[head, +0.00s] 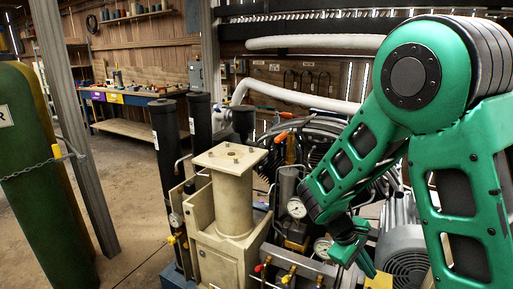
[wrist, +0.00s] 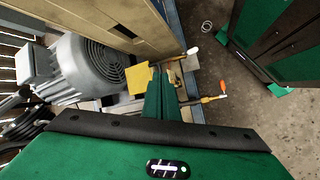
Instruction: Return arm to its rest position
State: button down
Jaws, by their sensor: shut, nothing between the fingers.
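My green arm reaches in from the right of the head view and bends down at its elbow. My gripper (head: 360,262) is low over the air compressor, between a pressure gauge (head: 323,248) and the grey motor (head: 403,255). In the wrist view my gripper (wrist: 160,85) shows as narrow green fingers, shut with nothing between them. Beyond it are a yellow part (wrist: 138,77) and a brass valve with an orange handle (wrist: 215,98). The grey motor (wrist: 88,65) is left of the fingers. The exact gap between fingertips and compressor parts is hard to tell.
A beige cylinder block (head: 233,190) stands left of my gripper, with valves (head: 290,275) in front. Dark vertical tubes (head: 167,140) and a green gas bottle (head: 40,180) are farther left. A workbench (head: 135,95) is at the back. Open floor (head: 125,180) lies between.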

jog(key=s+d+r+m+y, duration=0.2)
jog(key=s+d+r+m, duration=0.1)
jog(key=s, duration=0.4)
jog(key=s+d+r+m+y, duration=0.2)
jog(key=s+d+r+m, duration=0.1)
jog(key=s+r+m, duration=0.3)
jog(key=s+d+r+m+y, duration=0.3)
jog(key=s+r+m, duration=0.1)
jog(key=s, duration=0.6)
jog(key=shift+d+r, duration=0.25)
jog(key=shift+d, duration=0.1)
jog(key=shift+s, duration=0.1)
jog(key=shift+w+f, duration=0.25)
jog(key=shift+w, duration=0.35)
